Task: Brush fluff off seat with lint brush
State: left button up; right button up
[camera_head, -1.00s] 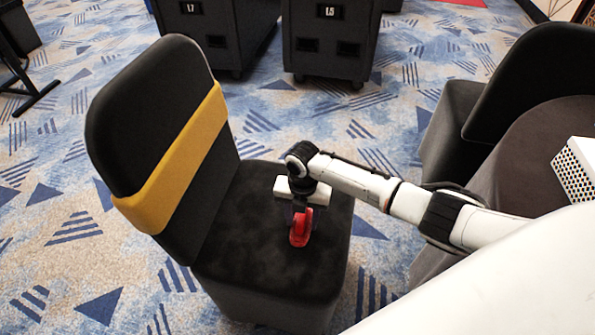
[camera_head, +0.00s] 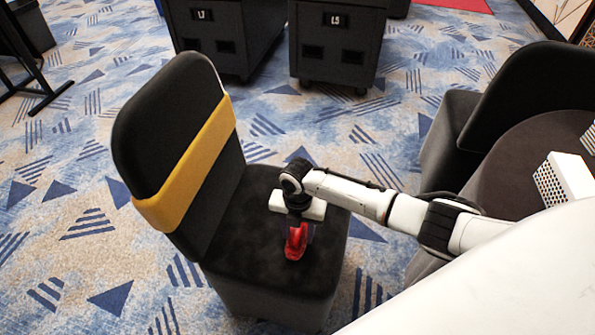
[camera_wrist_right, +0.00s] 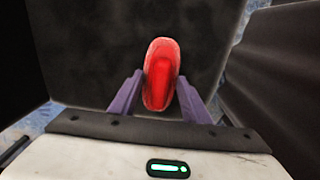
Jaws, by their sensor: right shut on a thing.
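The dark seat (camera_head: 246,262) belongs to a chair with a yellow band (camera_head: 188,165) around its backrest. My right gripper (camera_head: 297,226) points down over the seat and is shut on a red lint brush (camera_head: 295,245), which is low at the seat surface; I cannot tell if it touches. In the right wrist view, the red brush (camera_wrist_right: 160,75) stands between the purple fingers of my right gripper (camera_wrist_right: 162,100). Faint paler patches show on the seat (camera_wrist_right: 90,45), but I cannot make out separate fluff. My left gripper is out of view.
Two black wheeled cases (camera_head: 336,45) stand behind the chair.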

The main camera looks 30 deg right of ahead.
notch_tip(320, 180, up, 4)
jog(key=p, duration=0.3)
jog(key=shift+f, duration=0.2)
jog(key=shift+r+p, duration=0.3)
jog(key=shift+p, duration=0.05)
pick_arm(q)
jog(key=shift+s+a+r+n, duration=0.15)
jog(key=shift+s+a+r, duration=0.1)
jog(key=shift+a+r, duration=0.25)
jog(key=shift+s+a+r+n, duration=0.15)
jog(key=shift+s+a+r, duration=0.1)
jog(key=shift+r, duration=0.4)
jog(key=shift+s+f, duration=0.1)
